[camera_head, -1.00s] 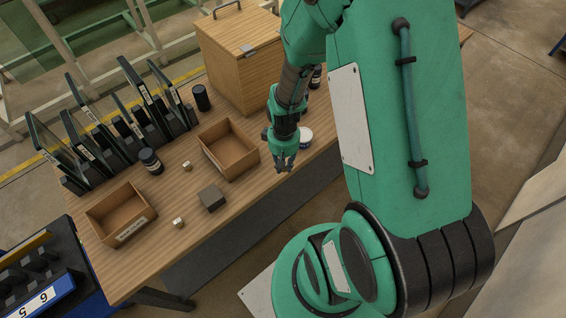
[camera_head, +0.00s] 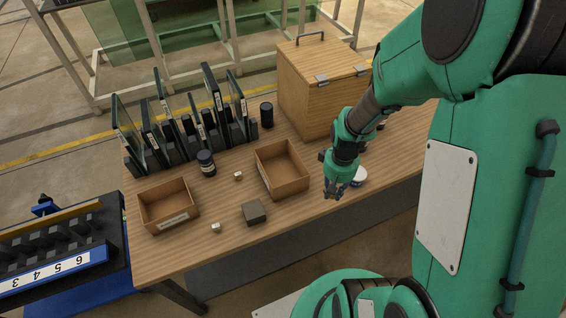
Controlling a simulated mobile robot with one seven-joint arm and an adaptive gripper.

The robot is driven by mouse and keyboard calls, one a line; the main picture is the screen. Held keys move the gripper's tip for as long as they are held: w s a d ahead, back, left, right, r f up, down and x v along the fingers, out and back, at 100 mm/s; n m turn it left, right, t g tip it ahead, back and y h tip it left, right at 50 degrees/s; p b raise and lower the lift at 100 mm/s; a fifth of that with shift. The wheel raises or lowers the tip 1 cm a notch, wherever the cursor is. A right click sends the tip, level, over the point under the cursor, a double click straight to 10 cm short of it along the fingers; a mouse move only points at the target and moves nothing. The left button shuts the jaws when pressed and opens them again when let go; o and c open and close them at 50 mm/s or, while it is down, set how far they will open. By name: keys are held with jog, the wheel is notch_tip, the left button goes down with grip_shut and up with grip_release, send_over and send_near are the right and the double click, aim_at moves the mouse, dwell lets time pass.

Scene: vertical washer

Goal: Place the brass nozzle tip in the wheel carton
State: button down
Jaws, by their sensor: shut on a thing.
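My gripper (camera_head: 334,190) points down over the front edge of the wooden table, right of the middle carton. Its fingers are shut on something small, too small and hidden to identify. Two open brown cartons stand on the table: one at the left (camera_head: 151,221) with a white label on its front, and one in the middle (camera_head: 293,188). The label is too small to read, so I cannot tell which is the wheel carton. Two small pale pieces lie on the table, one near the front (camera_head: 216,228) and one between the cartons (camera_head: 238,176). I cannot make out the brass nozzle tip for certain.
A dark grey block (camera_head: 254,211) lies in front of the middle carton. A round white-topped tin (camera_head: 359,178) is just right of my gripper. Dark jars (camera_head: 206,163), a rack of upright panels (camera_head: 190,125) and a lidded wooden box (camera_head: 305,95) stand behind. Both cartons look empty.

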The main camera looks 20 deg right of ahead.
notch_tip(320, 180, up, 6)
jog(key=shift+r, duration=0.25)
jog(key=w+a+p, duration=0.2)
jog(key=w+a, duration=0.3)
jog(key=w, duration=0.5)
jog(key=w+a+p, duration=0.1)
jog(key=w+a, duration=0.4)
jog(key=w, duration=0.5)
jog(key=f, duration=0.5)
jog(key=shift+w+f, duration=0.2)
jog(key=shift+w, duration=0.2)
jog(key=shift+f, duration=0.1)
send_over(281, 176)
jog(key=shift+f+b, duration=0.4)
jog(key=shift+f, duration=2.6)
jog(key=shift+f, duration=0.1)
jog(key=shift+f+b, duration=0.3)
jog(key=shift+f, duration=1.5)
